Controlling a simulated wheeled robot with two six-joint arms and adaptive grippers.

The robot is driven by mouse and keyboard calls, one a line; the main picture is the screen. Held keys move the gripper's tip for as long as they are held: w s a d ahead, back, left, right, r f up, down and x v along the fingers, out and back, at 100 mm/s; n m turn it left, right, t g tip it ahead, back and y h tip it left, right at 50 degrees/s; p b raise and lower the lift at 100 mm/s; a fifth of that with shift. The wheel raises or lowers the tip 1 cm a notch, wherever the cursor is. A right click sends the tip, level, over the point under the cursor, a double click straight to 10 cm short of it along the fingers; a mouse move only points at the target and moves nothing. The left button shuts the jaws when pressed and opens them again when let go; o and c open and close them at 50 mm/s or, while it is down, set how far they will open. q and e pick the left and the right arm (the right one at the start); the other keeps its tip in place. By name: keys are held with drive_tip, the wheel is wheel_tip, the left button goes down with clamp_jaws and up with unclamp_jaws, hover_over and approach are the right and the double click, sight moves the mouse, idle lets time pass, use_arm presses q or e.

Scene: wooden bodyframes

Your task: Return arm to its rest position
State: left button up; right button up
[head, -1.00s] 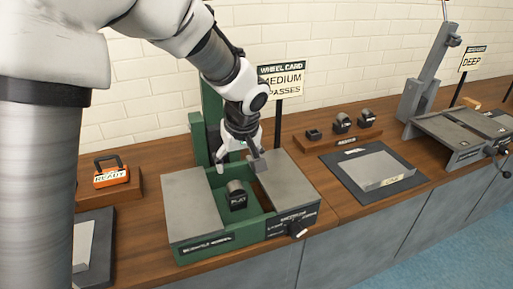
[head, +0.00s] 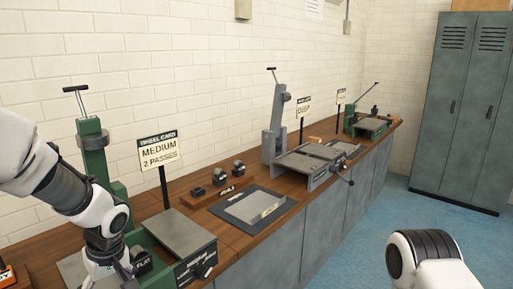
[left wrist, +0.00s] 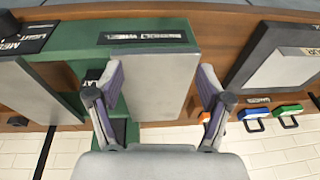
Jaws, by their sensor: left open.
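My left gripper (head: 112,272) is low at the left of the head view, over the green grinding machine (head: 152,240). In the left wrist view my left gripper (left wrist: 161,75) has its fingers spread wide above a grey plate (left wrist: 150,82) of that machine, with nothing between them. The block marked FLAT (head: 142,262) sits in the machine, right of the gripper in the head view. The arm covers part of the machine. A white and black part of my right arm (head: 428,262) shows at the lower right; its gripper is out of view.
A sign reading MEDIUM, 2 PASSES (head: 159,152) stands behind the machine. A grey plate on a dark mat (head: 252,207), a wheel rack (head: 220,186) and a grey machine (head: 310,165) lie farther along the bench. Lockers (head: 470,110) stand at right; blue floor is open.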

use_arm(q)
drive_tip(key=s+d+f+g+h, duration=0.1)
drive_tip(key=s+f+g, duration=0.2)
drive_tip(key=s+f, duration=0.5)
drive_tip(key=s+d+f+g, duration=0.15)
drive_tip(key=s+f, duration=0.35)
drive_tip(key=f, duration=0.6)
drive_tip(key=s+d+f+m+g+h, duration=0.1)
drive_tip(key=s+d+f+m, duration=0.1)
drive_tip(key=s+f, duration=0.5)
drive_tip(key=s+d+f+m+h, duration=0.15)
drive_tip(key=s+f, duration=0.35)
drive_tip(key=s, duration=0.5)
drive_tip(key=w+m+t, duration=0.4)
drive_tip(key=w+m, duration=0.2)
drive_tip(key=shift+a+y+p, duration=0.25)
drive_tip(key=shift+y+p, duration=0.2)
